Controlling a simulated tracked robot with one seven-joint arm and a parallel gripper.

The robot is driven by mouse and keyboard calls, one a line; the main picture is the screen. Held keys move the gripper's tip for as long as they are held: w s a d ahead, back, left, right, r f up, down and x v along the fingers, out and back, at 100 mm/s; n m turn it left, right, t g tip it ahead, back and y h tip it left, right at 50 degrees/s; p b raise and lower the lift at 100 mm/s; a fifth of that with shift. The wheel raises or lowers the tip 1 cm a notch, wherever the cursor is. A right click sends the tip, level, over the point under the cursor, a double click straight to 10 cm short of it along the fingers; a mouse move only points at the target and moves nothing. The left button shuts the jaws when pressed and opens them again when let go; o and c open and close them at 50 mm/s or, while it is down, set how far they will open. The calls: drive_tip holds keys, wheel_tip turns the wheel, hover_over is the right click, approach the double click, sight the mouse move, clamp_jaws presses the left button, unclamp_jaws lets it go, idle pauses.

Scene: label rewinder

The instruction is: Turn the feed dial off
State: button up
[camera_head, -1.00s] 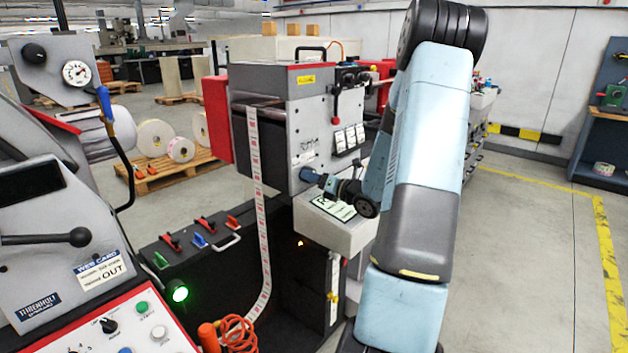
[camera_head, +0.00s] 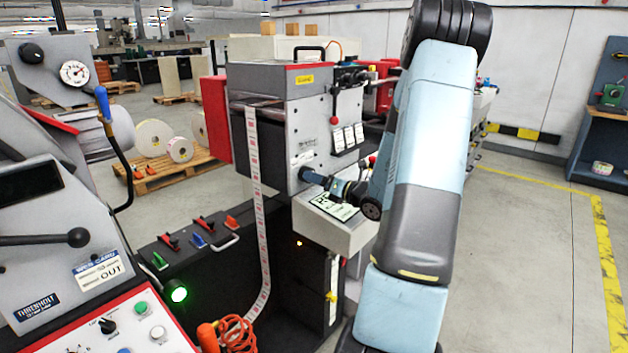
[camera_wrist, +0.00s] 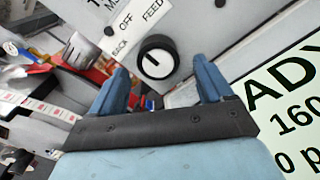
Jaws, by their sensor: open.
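Contact with the dial cannot be told. In the head view my gripper (camera_head: 307,175) is at the machine's front panel and hides the dial.
A sloped sign (camera_wrist: 290,105) with large black letters lies close on the right in the wrist view. In the head view, a red-knobbed lever (camera_head: 334,118) and switches (camera_head: 348,138) are above my gripper. A label web (camera_head: 258,200) hangs to its left. Open floor lies right.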

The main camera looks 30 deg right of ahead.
drive_tip(key=v, duration=1.1)
drive_tip(key=shift+s, duration=0.3)
drive_tip(key=shift+w+a+r+n, duration=0.1)
drive_tip(key=shift+a+r+n, duration=0.05)
drive_tip(key=shift+a+n, duration=0.15)
drive_tip(key=s+a+r+n+g+y, duration=0.1)
drive_tip(key=s+a+r+n+g, duration=0.1)
drive_tip(key=a+n+g, duration=0.35)
drive_tip(key=s+a+r+n+g+y, duration=0.2)
drive_tip(key=s+a+r+n+g, duration=0.1)
drive_tip(key=a+n, duration=0.55)
drive_tip(key=s+a+r+n+g+y, duration=0.15)
drive_tip(key=a+n+g, duration=0.3)
drive_tip(key=a, duration=0.45)
drive_tip(key=s+a+r+n+h, duration=0.1)
drive_tip(key=s+r+n+h, duration=0.3)
drive_tip(key=s+n, duration=0.3)
drive_tip(key=s+a+r+n+t+h, duration=0.1)
drive_tip(key=s+r+n+h, duration=0.4)
drive_tip(key=n, duration=0.7)
drive_tip(key=shift+s+r+n+t+h, duration=0.3)
drive_tip(key=shift+s+n+h, duration=0.05)
drive_tip(key=shift+s+h, duration=0.55)
drive_tip(key=shift+a, duration=0.1)
